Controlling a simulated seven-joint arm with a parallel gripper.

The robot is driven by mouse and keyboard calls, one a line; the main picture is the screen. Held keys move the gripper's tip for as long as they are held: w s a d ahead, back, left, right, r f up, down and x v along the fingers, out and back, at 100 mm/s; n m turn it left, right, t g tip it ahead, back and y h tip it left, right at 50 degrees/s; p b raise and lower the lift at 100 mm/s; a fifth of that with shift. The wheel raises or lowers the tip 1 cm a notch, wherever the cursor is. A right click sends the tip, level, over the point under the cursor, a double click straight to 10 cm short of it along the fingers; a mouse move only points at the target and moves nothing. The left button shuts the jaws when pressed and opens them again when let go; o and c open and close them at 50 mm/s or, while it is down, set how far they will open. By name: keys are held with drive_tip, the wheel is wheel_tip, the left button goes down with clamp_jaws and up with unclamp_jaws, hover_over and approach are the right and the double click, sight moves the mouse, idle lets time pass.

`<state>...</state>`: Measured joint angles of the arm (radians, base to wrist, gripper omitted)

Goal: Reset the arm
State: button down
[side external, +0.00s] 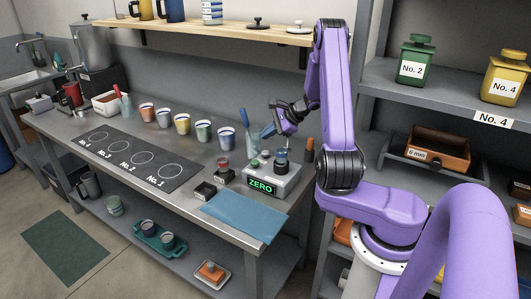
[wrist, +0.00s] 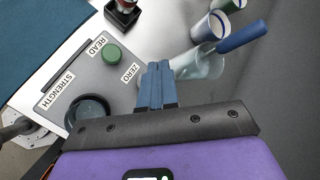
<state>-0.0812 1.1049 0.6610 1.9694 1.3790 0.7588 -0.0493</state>
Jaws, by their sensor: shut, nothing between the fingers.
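My gripper (side external: 270,130) is raised over the back of the workbench, above and behind the meter. In the wrist view its blue fingers (wrist: 156,82) are together and empty. The grey meter (side external: 268,188) has a lit display reading ZERO. Its top shows in the wrist view (wrist: 72,75), with a green button (wrist: 112,54), labels READ, ZERO and STRENGTH, and a dark round cup (wrist: 87,112). The fingertips appear beside the ZERO label in that view; I cannot tell their height above it.
A glass beaker (wrist: 200,62) with a blue-handled tool (wrist: 242,36) stands close to my fingers. Several coloured cups (side external: 182,122) line the bench's back. A black mat (side external: 130,160) with numbered circles and a blue cloth (side external: 240,215) lie in front. Shelves (side external: 440,85) stand at the right.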

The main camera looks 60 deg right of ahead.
idle(0.3)
drive_tip(key=w+a+r+n+g+y, duration=0.1)
drive_tip(key=a+r+n+g+y, duration=0.15)
drive_tip(key=a+n, duration=0.7)
drive_tip(key=w+a+r+n+g+y, duration=0.1)
drive_tip(key=a+r+n+g+y, duration=0.2)
drive_tip(key=a, duration=1.1)
drive_tip(key=s+a+r+n+g+h, duration=0.2)
drive_tip(key=s+a+n+g, duration=0.2)
drive_tip(key=s+a+n, duration=0.55)
drive_tip(key=s+d+r+n+h, duration=0.1)
drive_tip(key=s+n+h, duration=0.4)
drive_tip(key=s+n, duration=1)
drive_tip(key=s+r, duration=0.1)
drive_tip(key=s, duration=0.5)
drive_tip(key=shift+s+d+r+t, duration=0.15)
drive_tip(key=shift+s+d+t, duration=0.05)
drive_tip(key=shift+s+t, duration=0.2)
